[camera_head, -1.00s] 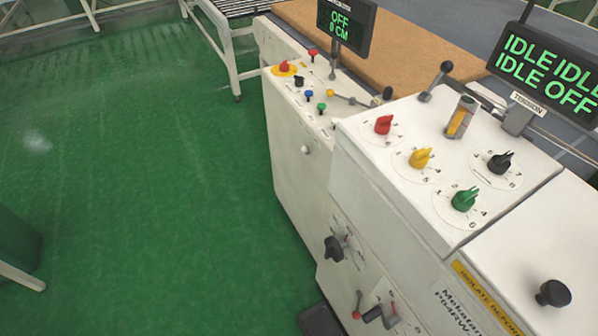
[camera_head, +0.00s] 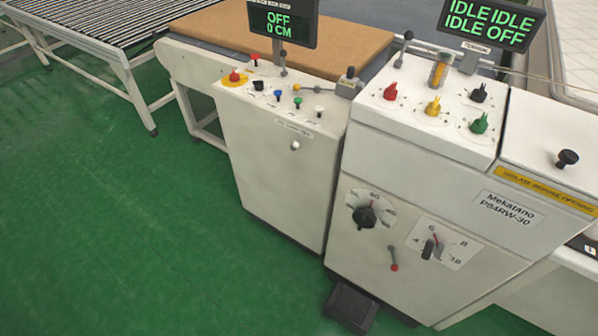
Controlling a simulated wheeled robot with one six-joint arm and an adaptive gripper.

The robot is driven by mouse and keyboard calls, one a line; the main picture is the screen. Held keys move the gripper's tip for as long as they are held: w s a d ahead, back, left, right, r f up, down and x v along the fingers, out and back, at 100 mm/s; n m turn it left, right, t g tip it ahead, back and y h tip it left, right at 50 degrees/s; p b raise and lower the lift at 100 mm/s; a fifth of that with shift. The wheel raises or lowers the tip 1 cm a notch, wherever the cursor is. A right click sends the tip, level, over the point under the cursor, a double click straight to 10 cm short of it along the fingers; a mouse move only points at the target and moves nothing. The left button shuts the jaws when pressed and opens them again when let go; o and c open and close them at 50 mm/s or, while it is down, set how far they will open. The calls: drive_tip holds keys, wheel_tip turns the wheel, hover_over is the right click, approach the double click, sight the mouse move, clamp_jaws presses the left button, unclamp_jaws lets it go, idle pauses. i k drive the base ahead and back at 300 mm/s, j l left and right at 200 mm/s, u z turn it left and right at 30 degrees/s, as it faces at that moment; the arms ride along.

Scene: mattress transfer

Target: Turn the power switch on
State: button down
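The white machine (camera_head: 450,190) carries many controls, and I cannot tell which one is the power switch. On the left cabinet top is a red button on a yellow base (camera_head: 235,76) beside a black knob (camera_head: 259,86). The left display (camera_head: 278,24) reads "OFF 0 CM". The right display (camera_head: 490,22) reads "IDLE IDLE IDLE OFF". My gripper is not in view.
Red (camera_head: 391,91), yellow (camera_head: 433,106) and green (camera_head: 480,123) knobs sit on the right top. A black pedal (camera_head: 350,305) lies on the floor at the machine's base. A roller conveyor (camera_head: 80,35) stands at upper left. The green floor (camera_head: 120,230) is clear at left.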

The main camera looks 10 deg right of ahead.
sight(234, 77)
drive_tip(key=i+j+u, duration=0.1)
drive_tip(key=i+j, duration=0.55)
drive_tip(key=j, duration=0.2)
drive_tip(key=i+j+u, duration=0.15)
drive_tip(key=i+j, duration=0.5)
drive_tip(key=j, duration=0.2)
drive_tip(key=i, duration=0.35)
